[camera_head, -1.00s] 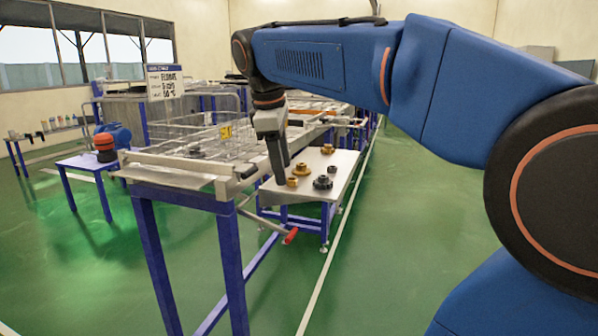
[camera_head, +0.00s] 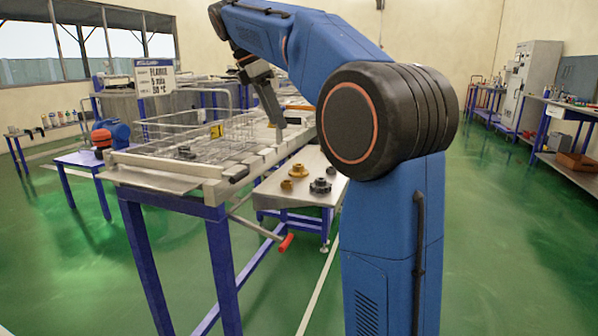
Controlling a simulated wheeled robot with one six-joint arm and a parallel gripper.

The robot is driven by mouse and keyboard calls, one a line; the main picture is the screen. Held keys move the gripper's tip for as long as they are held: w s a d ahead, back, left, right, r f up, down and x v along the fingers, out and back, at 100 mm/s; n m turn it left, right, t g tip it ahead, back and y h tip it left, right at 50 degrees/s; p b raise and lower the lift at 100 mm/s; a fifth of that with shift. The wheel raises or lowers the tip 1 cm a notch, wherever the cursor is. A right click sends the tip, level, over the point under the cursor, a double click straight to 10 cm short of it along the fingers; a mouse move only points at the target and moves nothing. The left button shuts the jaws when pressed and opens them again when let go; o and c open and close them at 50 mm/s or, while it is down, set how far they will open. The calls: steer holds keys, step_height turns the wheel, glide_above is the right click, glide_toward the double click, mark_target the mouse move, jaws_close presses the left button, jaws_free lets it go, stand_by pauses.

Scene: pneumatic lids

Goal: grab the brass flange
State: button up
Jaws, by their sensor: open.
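Two brass flanges show on the low side table (camera_head: 270,197). One brass flange (camera_head: 299,171) sits farther back. A smaller brass piece (camera_head: 286,185) sits nearer, at front left. A dark flange (camera_head: 320,186) stands right of them. My gripper (camera_head: 280,125) is open and points down, above and behind these parts, near the conveyor's right edge. It touches none of the flanges. The gap between its fingers is too small to make out. My arm covers the right part of the side table.
A conveyor frame (camera_head: 130,178) with a wire basket (camera_head: 215,133) stands left of the side table. A red-handled lever (camera_head: 286,242) sticks out below it. A sign (camera_head: 155,77) stands behind. Green floor is open at right.

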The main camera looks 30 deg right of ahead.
glide_toward(298, 165)
steer(key=x, duration=0.2)
steer(key=shift+w+f, duration=0.1)
steer(key=shift+f, duration=0.3)
steer(key=shift+d+x, duration=0.1)
steer(key=shift+x, duration=1.3)
steer(key=shift+d+x, duration=0.15)
steer(key=shift+x, duration=1.25)
steer(key=shift+r, duration=0.1)
jaws_close()
steer(key=shift+r, duration=0.15)
